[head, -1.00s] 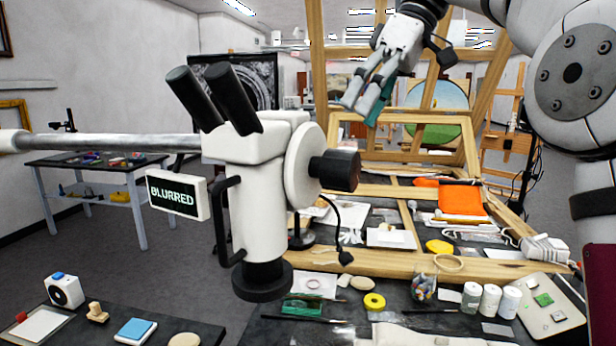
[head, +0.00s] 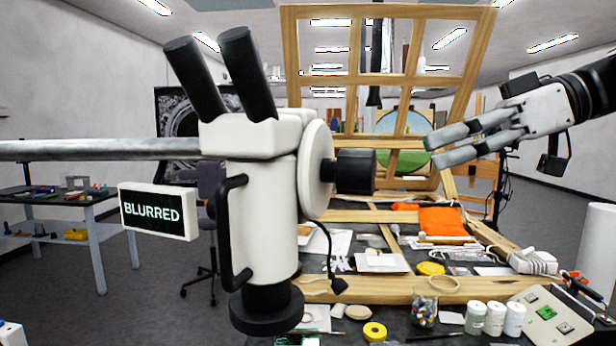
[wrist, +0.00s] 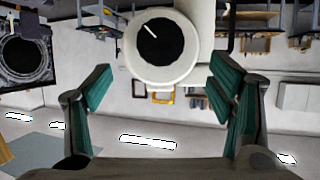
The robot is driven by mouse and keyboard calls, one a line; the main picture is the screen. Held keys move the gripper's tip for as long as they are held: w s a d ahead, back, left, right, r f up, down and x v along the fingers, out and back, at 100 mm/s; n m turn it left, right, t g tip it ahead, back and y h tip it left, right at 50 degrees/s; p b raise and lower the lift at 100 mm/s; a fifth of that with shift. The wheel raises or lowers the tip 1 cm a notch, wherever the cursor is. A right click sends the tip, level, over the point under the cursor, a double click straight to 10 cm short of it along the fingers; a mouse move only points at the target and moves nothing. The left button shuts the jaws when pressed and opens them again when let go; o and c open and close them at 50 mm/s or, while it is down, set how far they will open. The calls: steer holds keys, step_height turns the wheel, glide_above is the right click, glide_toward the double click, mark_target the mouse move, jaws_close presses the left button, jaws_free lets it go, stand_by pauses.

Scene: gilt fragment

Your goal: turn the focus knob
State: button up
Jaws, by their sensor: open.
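The black focus knob (head: 355,171) sticks out from the right side of the white microscope head (head: 262,170). In the wrist view the knob (wrist: 160,42) is a black disc with a white mark, on a round white housing (wrist: 160,77). A small display (head: 158,210) on the microscope's left reads "BLURRED". My gripper (head: 436,146) is open and empty, to the right of the knob and apart from it, its fingers pointing left toward it. In the wrist view my open gripper (wrist: 161,85) has its green-padded fingers to either side, with the knob higher in the picture between them.
A wooden frame (head: 380,95) stands behind the knob. Below are an orange cloth (head: 440,221), yellow tape (head: 375,332), a jar of coloured bits (head: 424,305) and white bottles (head: 494,317). The space between gripper and knob looks clear.

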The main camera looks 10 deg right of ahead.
mark_target(374, 168)
steer(key=p+x, duration=0.2)
steer(key=x, duration=1)
steer(key=shift+a+f, duration=0.1)
steer(key=shift+a, duration=0.05)
steer(key=c, duration=1.1)
